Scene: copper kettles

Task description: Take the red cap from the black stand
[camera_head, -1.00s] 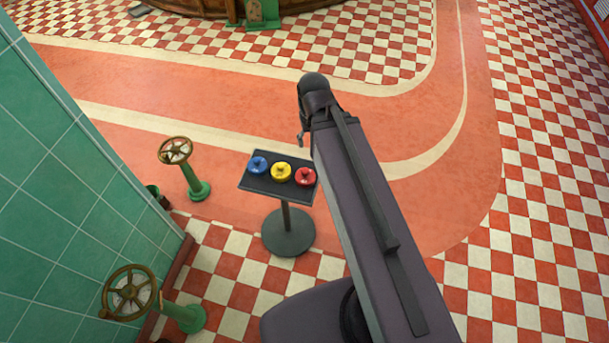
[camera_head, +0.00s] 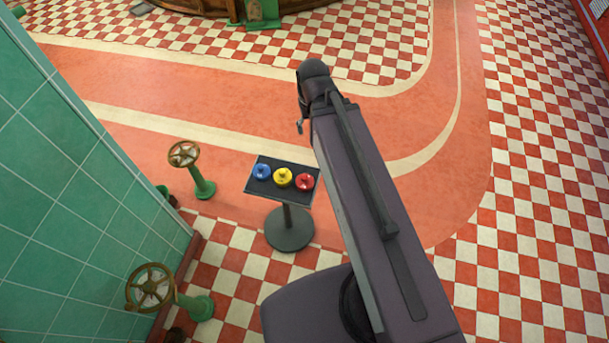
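The red cap (camera_head: 304,182) sits at the right end of a row on top of the black stand (camera_head: 290,228). A yellow cap (camera_head: 283,178) is in the middle of the row and a blue cap (camera_head: 262,172) is at the left. The stand has a flat tilted-looking top, a thin post and a round base. My gripper (camera_head: 300,127) shows only as a small dark piece at the far end of my arm, beyond and above the stand in the picture. It is apart from the caps. Whether it is open or shut is too small to tell.
Two valves with handwheels on green pedestals stand left of the stand, one farther (camera_head: 184,155) and one nearer (camera_head: 150,288). A green tiled wall (camera_head: 60,190) is at the left. The checkered floor at the right (camera_head: 540,200) is clear.

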